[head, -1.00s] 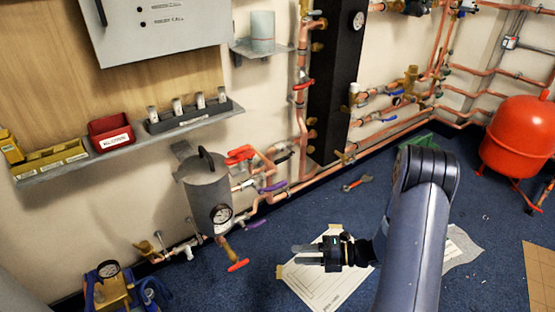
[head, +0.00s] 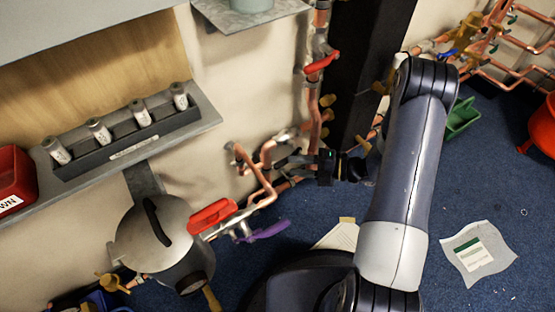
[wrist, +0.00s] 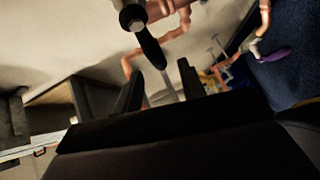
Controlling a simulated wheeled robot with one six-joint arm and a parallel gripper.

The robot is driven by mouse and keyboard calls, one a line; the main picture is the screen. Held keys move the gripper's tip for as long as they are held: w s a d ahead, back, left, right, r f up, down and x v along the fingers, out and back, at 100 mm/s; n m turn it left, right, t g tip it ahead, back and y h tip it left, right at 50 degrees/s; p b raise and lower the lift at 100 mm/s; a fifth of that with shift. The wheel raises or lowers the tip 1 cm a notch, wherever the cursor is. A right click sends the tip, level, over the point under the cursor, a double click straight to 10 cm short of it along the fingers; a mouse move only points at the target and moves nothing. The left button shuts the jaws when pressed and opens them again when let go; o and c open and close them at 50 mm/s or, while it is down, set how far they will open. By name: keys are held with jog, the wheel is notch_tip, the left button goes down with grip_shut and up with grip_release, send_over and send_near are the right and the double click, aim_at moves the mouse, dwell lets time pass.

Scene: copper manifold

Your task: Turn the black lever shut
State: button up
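The black lever (wrist: 150,45) shows large in the wrist view, hanging from a round metal valve hub (wrist: 132,15) on a copper pipe. Its lower end points toward the gap between my two dark fingers. My gripper (wrist: 160,70) is open, the fingers apart on either side below the lever's end. I cannot tell whether either finger touches it. In the head view my gripper (head: 286,168) points left at the copper pipework by the wall, and the lever cannot be told clearly from the dark fingers there.
A red lever (head: 212,215) and a purple lever (head: 265,231) are on nearby pipes to the lower left. Another red lever (head: 322,62) is on the vertical pipe above. A grey tank (head: 155,235) stands at left. A dark column (head: 365,70) rises behind my arm.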

jog(key=w+r+b+x, duration=0.1)
jog(key=x, duration=0.5)
jog(key=shift+a+f+b, duration=0.2)
jog(key=shift+f+b, duration=0.1)
jog(key=shift+f, duration=0.25)
jog(key=shift+c, duration=0.5)
grip_shut()
